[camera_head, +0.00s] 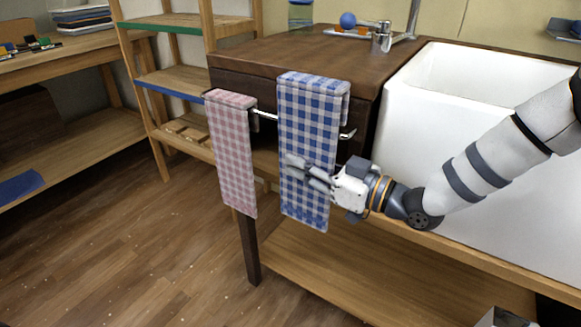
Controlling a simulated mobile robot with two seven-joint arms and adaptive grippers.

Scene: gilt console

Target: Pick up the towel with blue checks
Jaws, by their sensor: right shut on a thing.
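The towel with blue checks (309,112) hangs over a metal rail on the front of the wooden counter. My right gripper (306,169) reaches in from the right at the towel's lower half and is shut on it, with its fingers across the front of the cloth. The towel still hangs over the rail. A towel with pink checks (231,150) hangs on the same rail to the left, apart from the blue one.
The rail (265,115) shows between the towels, and its end sticks out on the right. A white sink (430,110) stands to the right, with a tap (383,38) behind. A shelf ladder (170,83) stands at left. A lower wooden shelf (350,270) lies below.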

